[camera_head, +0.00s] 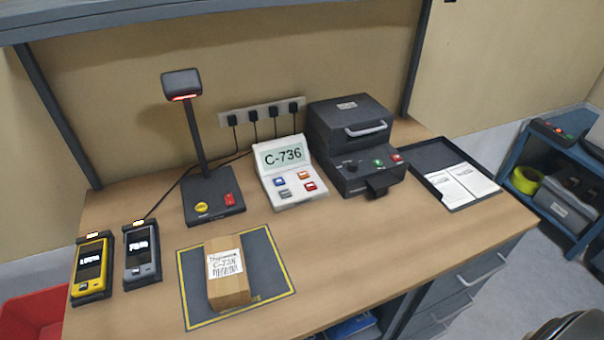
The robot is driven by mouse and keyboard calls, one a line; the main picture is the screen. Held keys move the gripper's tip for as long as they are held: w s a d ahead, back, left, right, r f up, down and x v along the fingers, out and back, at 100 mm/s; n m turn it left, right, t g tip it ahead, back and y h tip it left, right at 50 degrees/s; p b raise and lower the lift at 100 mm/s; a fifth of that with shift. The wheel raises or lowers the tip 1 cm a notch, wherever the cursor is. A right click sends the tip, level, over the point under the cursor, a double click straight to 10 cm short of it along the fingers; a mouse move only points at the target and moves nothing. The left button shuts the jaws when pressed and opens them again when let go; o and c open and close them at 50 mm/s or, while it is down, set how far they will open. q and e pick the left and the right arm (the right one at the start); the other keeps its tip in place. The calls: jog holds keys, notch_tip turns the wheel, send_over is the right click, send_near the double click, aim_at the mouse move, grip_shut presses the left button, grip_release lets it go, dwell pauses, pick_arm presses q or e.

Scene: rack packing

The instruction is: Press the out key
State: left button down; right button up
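The key labels are too small to read, so I cannot tell which one is the out key. Nothing touches the keys. Neither of my grippers shows in the head view.
A cardboard box (229,288) lies on a dark mat (266,256) in front. A scanner stand (214,205) is left of the keypad, a black printer (349,129) right. Two handhelds, yellow (91,265) and grey (142,258), stand left. A paper tray (437,155) lies right.

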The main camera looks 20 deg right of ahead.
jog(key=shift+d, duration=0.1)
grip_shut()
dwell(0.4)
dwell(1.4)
